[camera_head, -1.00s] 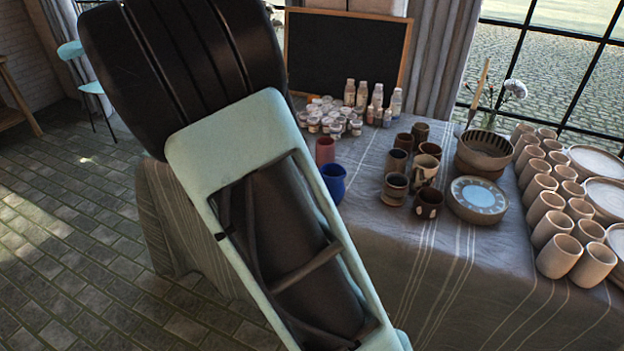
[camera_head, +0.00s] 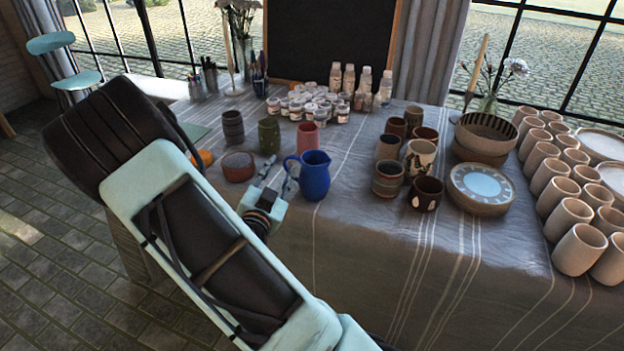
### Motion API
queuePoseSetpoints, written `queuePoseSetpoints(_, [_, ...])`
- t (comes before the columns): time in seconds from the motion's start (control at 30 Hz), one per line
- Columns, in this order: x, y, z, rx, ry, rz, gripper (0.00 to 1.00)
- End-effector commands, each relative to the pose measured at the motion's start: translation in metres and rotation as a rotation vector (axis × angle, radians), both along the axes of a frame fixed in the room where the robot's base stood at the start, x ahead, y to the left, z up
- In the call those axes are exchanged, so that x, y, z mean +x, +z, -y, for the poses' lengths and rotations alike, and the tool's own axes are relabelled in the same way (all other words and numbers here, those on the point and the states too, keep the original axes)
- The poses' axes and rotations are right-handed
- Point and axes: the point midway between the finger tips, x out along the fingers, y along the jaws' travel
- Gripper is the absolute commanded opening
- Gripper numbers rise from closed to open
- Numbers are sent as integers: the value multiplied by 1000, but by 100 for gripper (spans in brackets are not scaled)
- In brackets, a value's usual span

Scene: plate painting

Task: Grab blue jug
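The blue jug (camera_head: 315,176) stands upright on the cloth-covered table, near its front edge. Its handle is on its left side, facing my gripper. My gripper (camera_head: 275,175) is just left of the jug, with its two fingers pointing away from me toward the handle side. The fingers look spread apart with nothing held between them. I cannot tell whether a fingertip touches the handle.
A pink cup (camera_head: 308,137) stands behind the jug, and a green cup (camera_head: 269,136) and a reddish bowl (camera_head: 238,167) are to its left. Several cups, including a dark mug (camera_head: 426,194), stand to the right. The table's front right cloth (camera_head: 440,260) is clear.

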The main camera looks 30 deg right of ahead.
Motion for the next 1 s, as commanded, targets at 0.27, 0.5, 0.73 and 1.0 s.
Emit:
queuePoseSetpoints(0.27, [22, -10, 22, -2, 0, -1, 29])
queuePoseSetpoints(0.5, [40, -9, 37, 0, 0, 0, 29])
queuePoseSetpoints(0.73, [41, -9, 37, 0, 1, 0, 27])
queuePoseSetpoints(1.0, [40, -9, 37, 0, 1, 0, 0])
